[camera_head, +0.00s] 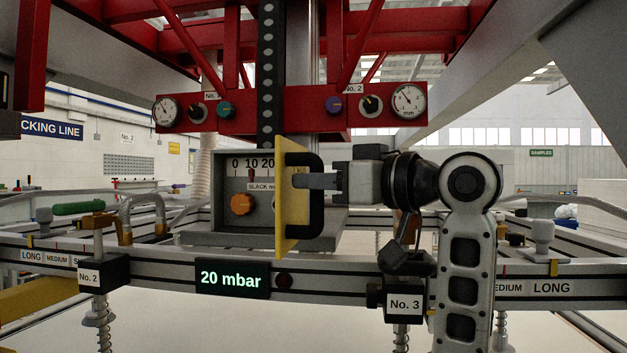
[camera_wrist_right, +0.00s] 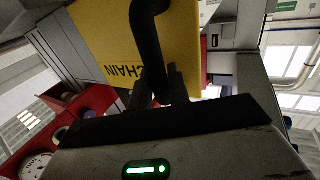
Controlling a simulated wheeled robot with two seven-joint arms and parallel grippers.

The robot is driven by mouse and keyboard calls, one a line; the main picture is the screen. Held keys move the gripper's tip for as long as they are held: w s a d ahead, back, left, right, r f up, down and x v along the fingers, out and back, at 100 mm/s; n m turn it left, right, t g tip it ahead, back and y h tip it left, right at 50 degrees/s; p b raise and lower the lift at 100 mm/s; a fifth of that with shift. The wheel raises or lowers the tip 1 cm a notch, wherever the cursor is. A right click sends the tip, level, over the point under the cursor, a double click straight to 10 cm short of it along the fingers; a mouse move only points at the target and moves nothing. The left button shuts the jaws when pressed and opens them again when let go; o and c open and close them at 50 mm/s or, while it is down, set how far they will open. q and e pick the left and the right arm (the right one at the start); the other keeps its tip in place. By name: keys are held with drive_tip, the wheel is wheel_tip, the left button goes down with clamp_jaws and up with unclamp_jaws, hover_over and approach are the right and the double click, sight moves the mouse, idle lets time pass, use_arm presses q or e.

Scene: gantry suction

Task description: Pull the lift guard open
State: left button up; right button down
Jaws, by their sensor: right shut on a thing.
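The lift guard (camera_head: 285,215) is a yellow plate on the front of a grey box (camera_head: 232,165). It stands out from the box at an angle, seen nearly edge-on, so the box's scale and an orange knob (camera_head: 241,204) show to its left. A black bar handle (camera_head: 318,210) is on its right face. My right gripper (camera_head: 302,181) reaches in from the right and is shut on the handle. In the right wrist view, the fingers (camera_wrist_right: 157,90) close around the handle (camera_wrist_right: 147,35), with the yellow plate (camera_wrist_right: 105,35) lettered CHAIN behind. My left gripper is not in view.
A beam with a 20 mbar display (camera_head: 232,278) runs across below the box. Blocks labelled No. 2 (camera_head: 103,274) and No. 3 (camera_head: 404,303) hang on it. A red frame with gauges (camera_head: 408,101) is above. There is open space in front of the guard.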

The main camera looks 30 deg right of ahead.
drive_tip(key=shift+d+r, duration=0.1)
drive_tip(key=shift+d, duration=0.1)
drive_tip(key=c, duration=1.5)
unclamp_jaws()
drive_tip(key=shift+o, duration=0.6)
drive_tip(key=shift+w, duration=0.15)
use_arm(q)
drive_tip(key=b, duration=0.1)
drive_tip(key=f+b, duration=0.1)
drive_tip(key=b, duration=0.1)
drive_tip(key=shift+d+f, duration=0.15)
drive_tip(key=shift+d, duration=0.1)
use_arm(e)
drive_tip(key=v, duration=1.2)
